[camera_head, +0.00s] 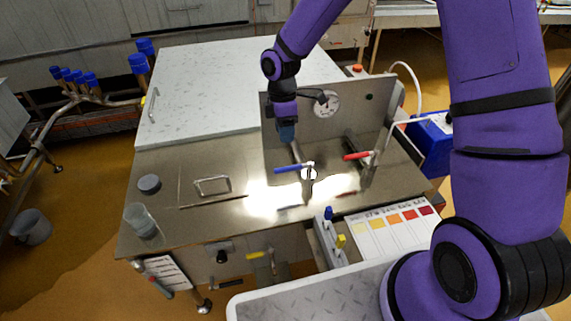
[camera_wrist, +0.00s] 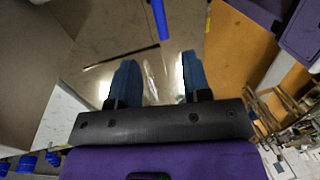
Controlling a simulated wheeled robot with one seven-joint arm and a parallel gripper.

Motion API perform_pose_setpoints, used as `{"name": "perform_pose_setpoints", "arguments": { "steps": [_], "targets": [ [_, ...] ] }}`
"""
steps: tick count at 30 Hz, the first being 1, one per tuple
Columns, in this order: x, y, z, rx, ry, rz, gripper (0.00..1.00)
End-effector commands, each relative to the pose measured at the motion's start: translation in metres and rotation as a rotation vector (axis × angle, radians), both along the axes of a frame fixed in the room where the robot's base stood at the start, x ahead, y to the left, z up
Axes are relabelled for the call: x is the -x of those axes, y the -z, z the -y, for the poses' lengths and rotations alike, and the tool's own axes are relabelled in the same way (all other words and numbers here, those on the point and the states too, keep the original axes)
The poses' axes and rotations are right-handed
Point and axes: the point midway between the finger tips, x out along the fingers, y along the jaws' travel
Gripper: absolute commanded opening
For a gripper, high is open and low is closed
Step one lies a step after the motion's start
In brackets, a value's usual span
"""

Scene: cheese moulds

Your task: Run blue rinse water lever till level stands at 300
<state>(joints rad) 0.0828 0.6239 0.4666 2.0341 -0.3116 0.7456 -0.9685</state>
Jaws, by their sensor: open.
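The blue lever (camera_head: 294,169) sits on a tap over the steel counter, in front of an upright panel. It also shows in the wrist view (camera_wrist: 159,18), at the top, beyond my fingertips. My gripper (camera_head: 287,134) is above and slightly behind the blue lever in the head view, apart from it. In the wrist view my gripper (camera_wrist: 158,72) has its two blue fingers spread, with nothing between them. A clear beaker (camera_head: 140,220) stands at the counter's left front; its marks are too small to read. No flowing water can be made out.
A red lever (camera_head: 357,156) is on a second tap to the right. A round dial (camera_head: 326,104) is on the panel. A colour chart (camera_head: 393,229) is at the front right.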

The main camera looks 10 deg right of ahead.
Motion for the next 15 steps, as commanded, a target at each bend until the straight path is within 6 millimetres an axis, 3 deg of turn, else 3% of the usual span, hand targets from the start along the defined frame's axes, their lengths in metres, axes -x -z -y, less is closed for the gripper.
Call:
{"name": "perform_pose_setpoints", "arguments": {
  "steps": [8, 15],
  "targets": [
    [0.003, 0.022, -0.003, -0.009, -0.019, -0.011, 0.44],
    [0.011, 0.063, -0.003, -0.008, -0.018, -0.013, 0.44]
  ]
}}
